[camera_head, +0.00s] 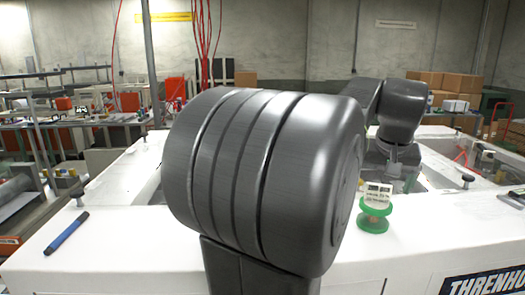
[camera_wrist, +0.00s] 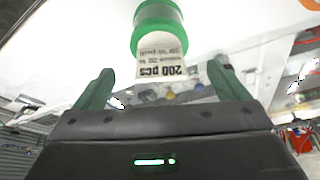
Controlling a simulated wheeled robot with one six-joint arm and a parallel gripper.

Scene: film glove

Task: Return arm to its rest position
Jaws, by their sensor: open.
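My gripper (camera_wrist: 160,70) shows in the wrist view with its two green fingers spread apart and nothing clamped between them. A green-rimmed spool (camera_wrist: 158,14) with a white label reading "200 pcs" is beyond the fingertips, at the top centre. No film glove is identifiable in either view.
Black knobs (camera_head: 467,180) stand on the machine top. Cardboard boxes (camera_head: 455,86) are stacked at the back right. A cluttered workbench (camera_head: 75,118) is at the back left. My arm hides the middle.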

